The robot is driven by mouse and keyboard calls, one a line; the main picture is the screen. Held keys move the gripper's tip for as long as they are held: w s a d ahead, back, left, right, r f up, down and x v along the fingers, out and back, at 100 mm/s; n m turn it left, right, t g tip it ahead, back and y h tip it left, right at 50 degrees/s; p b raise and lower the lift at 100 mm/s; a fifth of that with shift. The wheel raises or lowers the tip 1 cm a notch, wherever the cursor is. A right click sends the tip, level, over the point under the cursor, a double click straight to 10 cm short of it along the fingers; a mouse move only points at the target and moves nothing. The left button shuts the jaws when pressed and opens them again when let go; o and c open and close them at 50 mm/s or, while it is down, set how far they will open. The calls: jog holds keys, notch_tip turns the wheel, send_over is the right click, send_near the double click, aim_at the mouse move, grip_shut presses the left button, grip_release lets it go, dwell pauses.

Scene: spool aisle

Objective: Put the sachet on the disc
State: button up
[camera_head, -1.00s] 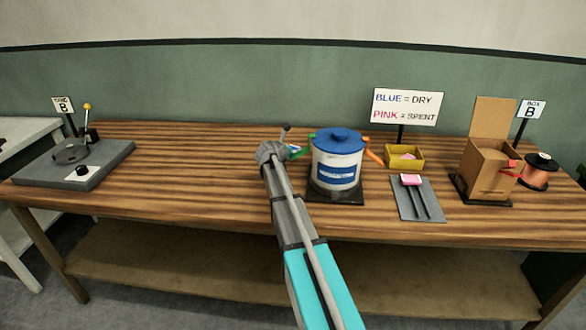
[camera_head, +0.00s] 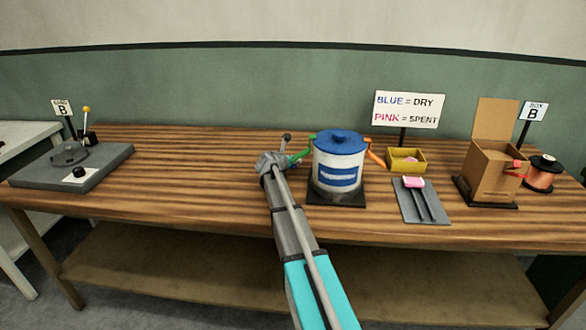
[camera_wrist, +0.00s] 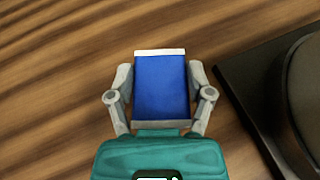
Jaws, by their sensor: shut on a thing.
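My gripper (camera_wrist: 160,92) is shut on a blue sachet (camera_wrist: 162,85) with a white strip along its far edge, seen in the wrist view between the two fingers. In the head view the wrist end of my arm is just left of the blue-lidded white pot, and it hides the fingers and sachet. A round grey disc-like part (camera_head: 69,153) lies on the grey slab at the far left, well away from my gripper; I cannot tell for certain that it is the disc.
The white pot (camera_head: 338,160), with green and orange handles, stands on a black base close right of my wrist.

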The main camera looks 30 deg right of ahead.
jog(key=shift+f+b, duration=0.95)
jog(key=shift+f, duration=0.35)
jog(key=shift+f, duration=0.15)
jog(key=o, duration=1)
jog(key=shift+r, duration=0.3)
jog(key=p+v, duration=0.4)
jog(key=v, duration=0.8)
jog(key=shift+f+p, duration=0.1)
jog(key=shift+p, duration=0.2)
